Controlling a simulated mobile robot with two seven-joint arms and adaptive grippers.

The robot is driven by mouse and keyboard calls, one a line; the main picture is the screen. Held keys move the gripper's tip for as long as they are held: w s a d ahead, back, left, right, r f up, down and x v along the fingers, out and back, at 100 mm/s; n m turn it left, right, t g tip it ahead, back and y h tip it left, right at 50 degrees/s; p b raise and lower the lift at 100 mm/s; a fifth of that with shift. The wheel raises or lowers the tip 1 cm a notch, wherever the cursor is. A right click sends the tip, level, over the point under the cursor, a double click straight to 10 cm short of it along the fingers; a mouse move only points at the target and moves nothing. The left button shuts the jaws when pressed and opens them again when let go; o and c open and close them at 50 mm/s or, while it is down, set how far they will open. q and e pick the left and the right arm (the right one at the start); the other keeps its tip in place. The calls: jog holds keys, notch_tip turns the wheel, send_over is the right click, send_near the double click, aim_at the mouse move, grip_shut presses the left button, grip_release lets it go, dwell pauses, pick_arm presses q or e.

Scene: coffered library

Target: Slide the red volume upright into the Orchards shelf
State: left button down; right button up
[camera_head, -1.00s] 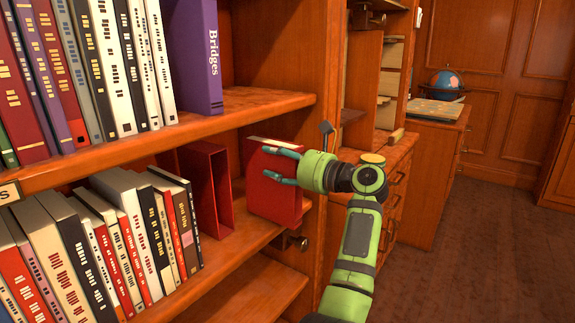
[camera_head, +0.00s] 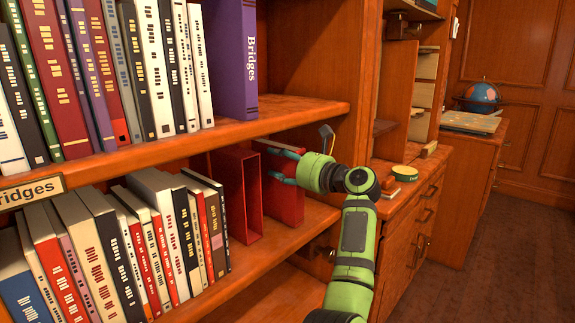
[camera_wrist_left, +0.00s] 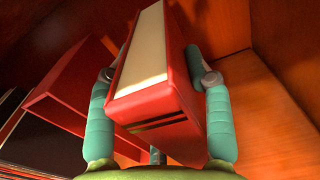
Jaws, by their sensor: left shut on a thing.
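The red volume (camera_head: 285,198) stands upright on the lower shelf (camera_head: 268,252), right of a red open-fronted slipcase (camera_head: 240,193). My left gripper (camera_head: 275,164) is shut on it, with teal fingers on both sides. In the left wrist view my left gripper (camera_wrist_left: 156,78) has the volume (camera_wrist_left: 165,95) between its fingers, its pale page edge and dark-banded red spine showing. The slipcase also shows there, left of the volume (camera_wrist_left: 75,90). I cannot tell whether the volume touches the shelf floor. No Orchards label is readable. My right gripper is not in view.
Several books (camera_head: 150,235) lean in a row left of the slipcase. The upper shelf (camera_head: 290,112) carries more books, a purple Bridges volume (camera_head: 236,58) and a Bridges label (camera_head: 30,191). A wooden upright (camera_head: 350,70) bounds the bay at the right. A cabinet (camera_head: 410,215) stands beyond.

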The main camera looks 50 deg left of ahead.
pick_arm(q)
jog(key=shift+a+r, duration=0.15)
jog(key=shift+a, duration=0.05)
dwell(0.3)
jog(key=shift+f, duration=0.25)
jog(key=shift+c, duration=2.2)
grip_release()
jog(key=w+d, duration=0.1)
jog(key=d, duration=1.1)
jog(key=shift+w, duration=0.1)
